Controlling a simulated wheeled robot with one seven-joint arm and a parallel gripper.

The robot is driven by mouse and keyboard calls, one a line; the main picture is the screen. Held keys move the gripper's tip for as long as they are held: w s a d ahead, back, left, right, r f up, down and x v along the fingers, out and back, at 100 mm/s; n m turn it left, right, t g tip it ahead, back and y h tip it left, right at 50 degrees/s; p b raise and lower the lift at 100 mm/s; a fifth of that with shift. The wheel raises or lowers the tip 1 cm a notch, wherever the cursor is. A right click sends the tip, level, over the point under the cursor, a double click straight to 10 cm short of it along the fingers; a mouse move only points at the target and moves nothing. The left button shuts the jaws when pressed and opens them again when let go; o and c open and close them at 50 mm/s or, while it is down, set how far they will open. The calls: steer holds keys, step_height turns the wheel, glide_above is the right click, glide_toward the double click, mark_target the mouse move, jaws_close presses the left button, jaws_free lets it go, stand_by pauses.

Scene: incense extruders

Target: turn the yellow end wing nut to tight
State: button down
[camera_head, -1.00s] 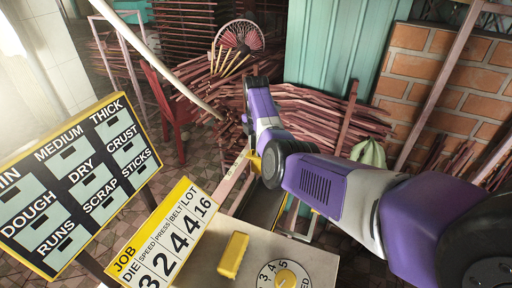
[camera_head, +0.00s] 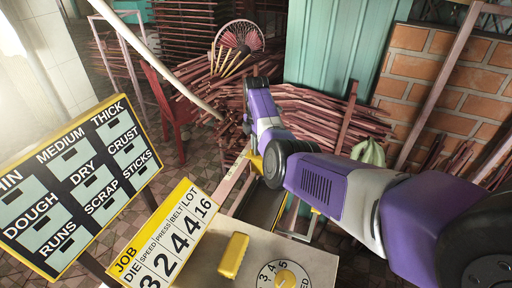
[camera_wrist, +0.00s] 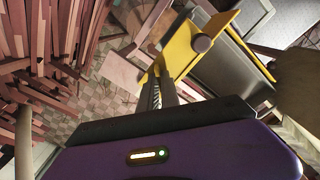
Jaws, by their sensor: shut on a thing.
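In the wrist view my gripper (camera_wrist: 158,84) reaches up to a yellow metal part, with its fingers close together at the part's near edge. The yellow end wing nut (camera_wrist: 164,66) appears to be between the fingertips, but its wings are not clearly distinguishable from the yellow plate (camera_wrist: 184,48) around it. A round brownish knob or rod end (camera_wrist: 202,43) stands out on that plate. In the head view a small patch of yellow (camera_head: 257,164) shows beside my wrist; the fingertips there are hidden by the arm.
A grey trough-like machine body (camera_wrist: 225,72) lies right of the yellow part. In the head view, a yellow block (camera_head: 233,256) and a numbered dial (camera_head: 284,277) sit on the bench, beside a JOB sign (camera_head: 162,238) and a larger label board (camera_head: 80,187). Stick bundles (camera_head: 325,118) lie behind.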

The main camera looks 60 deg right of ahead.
steer(key=m+p, duration=0.1)
steer(key=m, duration=1.2)
steer(key=shift+m, duration=0.3)
steer(key=m, duration=1.3)
steer(key=shift+r+m+b, duration=0.1)
steer(key=shift+m+b, duration=0.2)
steer(key=shift+m, duration=0.1)
steer(key=c, duration=1.6)
jaws_free()
steer(key=shift+r+b, duration=0.4)
steer(key=shift+r, duration=3.5)
